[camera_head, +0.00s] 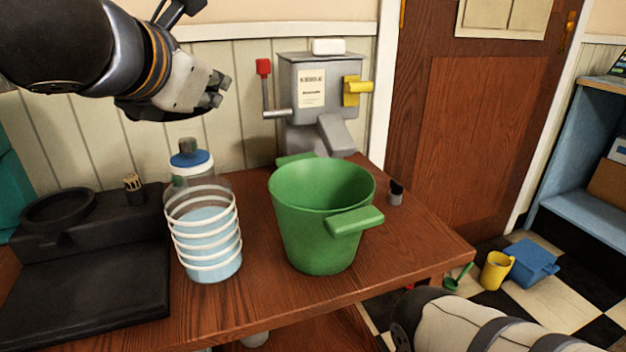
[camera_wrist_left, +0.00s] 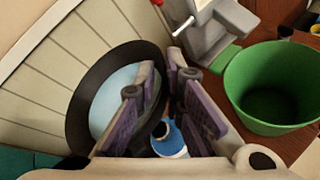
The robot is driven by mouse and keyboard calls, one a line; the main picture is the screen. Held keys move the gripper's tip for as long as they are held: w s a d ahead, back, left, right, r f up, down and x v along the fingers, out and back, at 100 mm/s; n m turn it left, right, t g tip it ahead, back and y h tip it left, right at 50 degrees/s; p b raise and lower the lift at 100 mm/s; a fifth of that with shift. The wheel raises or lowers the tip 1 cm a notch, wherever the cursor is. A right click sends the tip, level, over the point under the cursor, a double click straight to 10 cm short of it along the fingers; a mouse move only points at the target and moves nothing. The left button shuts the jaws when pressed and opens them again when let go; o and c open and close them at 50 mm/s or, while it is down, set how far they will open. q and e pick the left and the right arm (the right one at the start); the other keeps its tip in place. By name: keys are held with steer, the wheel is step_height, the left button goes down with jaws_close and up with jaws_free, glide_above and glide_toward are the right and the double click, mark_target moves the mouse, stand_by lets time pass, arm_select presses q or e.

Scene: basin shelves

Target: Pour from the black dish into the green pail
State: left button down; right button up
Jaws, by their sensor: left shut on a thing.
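The black dish is round with a dark rim and a pale blue inside, seen in the left wrist view (camera_wrist_left: 77,118). In the head view only a dark edge of it (camera_head: 150,113) shows under my left wrist. My left gripper (camera_head: 216,90) is shut on the dish's rim and holds it in the air, up and left of the pail. The green pail (camera_head: 318,235) stands upright on the wooden table, with green side handles. It also shows at the right of the left wrist view (camera_wrist_left: 232,88). My right gripper is out of view.
A black stove-like unit (camera_head: 90,290) is at the left. A grey machine (camera_head: 320,85) with a red-knobbed lever stands behind. My right arm is at lower right.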

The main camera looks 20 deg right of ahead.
arm_select(q)
steer(key=s+d+f+m+g+h, duration=0.1)
steer(key=s+d+f, duration=0.2)
steer(key=s+d, duration=0.2)
steer(key=s+d+f+m+g+h, duration=0.1)
steer(key=s+d, duration=0.5)
steer(key=d, duration=0.6)
steer(key=s+d+f+m+g+h, duration=0.1)
steer(key=s+d+f+m+h, duration=0.1)
steer(key=s+d+f, duration=0.4)
steer(key=d+m, duration=0.1)
steer(key=d, duration=0.2)
steer(key=shift+s, duration=0.15)
steer(key=shift+w+a+r+n+g+h, duration=0.25)
steer(key=shift+w+a+r+n, duration=0.2)
steer(key=shift+r, duration=0.2)
steer(key=shift+w+a+r+n+g+h, duration=0.15)
steer(key=shift+w+a+r+n+h, duration=0.1)
steer(key=shift+w+a+r+n, duration=0.25)
steer(key=shift+w+a+r+n, duration=0.2)
steer(key=shift+r+n, duration=0.05)
steer(key=shift+r, duration=0.15)
steer(key=shift+w+a+r+n, duration=0.15)
steer(key=shift+w+r+n, duration=0.05)
steer(key=shift+r, duration=0.15)
